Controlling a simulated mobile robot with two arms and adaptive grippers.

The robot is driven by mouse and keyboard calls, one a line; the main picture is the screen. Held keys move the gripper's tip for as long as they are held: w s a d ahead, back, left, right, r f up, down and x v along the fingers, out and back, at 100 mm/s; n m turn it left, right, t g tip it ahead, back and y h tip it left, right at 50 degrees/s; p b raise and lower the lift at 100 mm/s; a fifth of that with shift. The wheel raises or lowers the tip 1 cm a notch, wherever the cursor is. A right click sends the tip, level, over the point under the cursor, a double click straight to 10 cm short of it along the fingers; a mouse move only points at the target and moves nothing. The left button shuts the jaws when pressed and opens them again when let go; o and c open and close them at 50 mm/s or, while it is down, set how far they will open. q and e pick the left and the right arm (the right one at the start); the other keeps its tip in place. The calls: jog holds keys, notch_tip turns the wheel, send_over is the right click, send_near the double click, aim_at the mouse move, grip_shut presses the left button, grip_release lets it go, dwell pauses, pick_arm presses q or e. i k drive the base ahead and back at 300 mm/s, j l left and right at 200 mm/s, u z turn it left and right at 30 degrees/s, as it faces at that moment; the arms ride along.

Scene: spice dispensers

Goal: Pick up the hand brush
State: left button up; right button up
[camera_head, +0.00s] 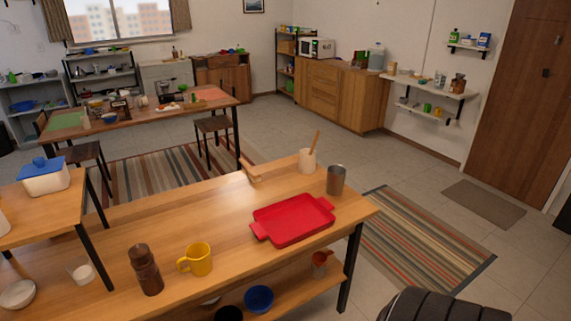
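A small light-wood object (251,172) lies at the far edge of the near wooden table, left of a cream crock. It may be the hand brush, but it is too small to tell for sure. No other brush stands out in the head view. Neither of my grippers is in view.
The near table (225,210) holds a red tray (292,220), a metal cup (336,180), a cream crock (307,161) with a wooden handle, a yellow mug (198,259) and a brown grinder (145,270). Floor shows right of the table, with a striped rug (420,240).

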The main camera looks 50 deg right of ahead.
aim_at(253, 174)
jog(key=z, duration=1.4)
jog(key=u, duration=0.25)
jog(key=i+l+u, duration=0.15)
jog(key=l+u, duration=0.35)
jog(key=i+l+u, duration=0.1)
jog(key=l+u, duration=0.35)
